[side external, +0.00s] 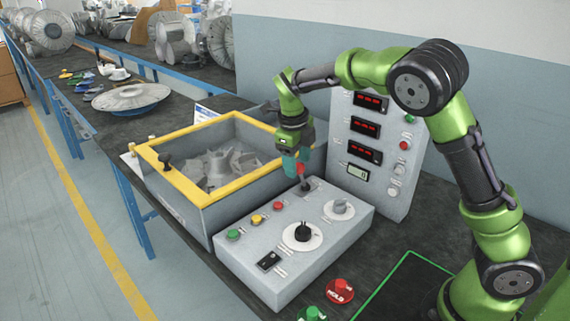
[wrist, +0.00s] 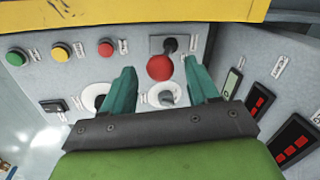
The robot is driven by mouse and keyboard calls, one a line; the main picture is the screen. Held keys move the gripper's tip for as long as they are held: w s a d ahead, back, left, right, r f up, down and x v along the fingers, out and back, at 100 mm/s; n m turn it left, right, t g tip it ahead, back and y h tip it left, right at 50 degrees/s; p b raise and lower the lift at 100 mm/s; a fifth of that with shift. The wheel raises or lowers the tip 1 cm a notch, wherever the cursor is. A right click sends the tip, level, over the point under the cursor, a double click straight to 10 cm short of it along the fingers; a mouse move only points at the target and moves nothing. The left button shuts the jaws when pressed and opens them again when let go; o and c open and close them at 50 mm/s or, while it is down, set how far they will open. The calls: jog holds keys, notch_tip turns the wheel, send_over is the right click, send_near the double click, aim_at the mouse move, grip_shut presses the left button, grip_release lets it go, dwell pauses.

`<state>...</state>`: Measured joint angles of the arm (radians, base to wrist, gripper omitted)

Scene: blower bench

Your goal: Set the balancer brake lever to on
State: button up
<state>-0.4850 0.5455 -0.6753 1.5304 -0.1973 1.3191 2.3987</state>
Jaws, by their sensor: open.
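The lever is a dark stalk with a red ball knob (wrist: 160,68), on a dark slotted plate on the grey control box (side external: 262,262). In the side view its knob (side external: 301,169) shows beside my fingers, at the back of the box. My gripper (wrist: 158,67) is open, with one teal finger on each side of the knob in the wrist view. In the side view my gripper (side external: 292,166) hangs low over the lever. I cannot tell whether the fingers touch the knob. The lever's labels are too small to read.
The box also carries green (side external: 233,234), yellow (side external: 257,218) and red (side external: 278,206) buttons, a black knob (side external: 303,232), a grey knob (side external: 340,206) and a rocker switch (side external: 268,261). A yellow-rimmed bin (side external: 190,185) stands close on the left, a display panel (side external: 390,130) behind.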

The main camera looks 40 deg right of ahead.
jog(key=shift+d+f, duration=0.15)
jog(key=shift+f, duration=0.4)
grip_shut()
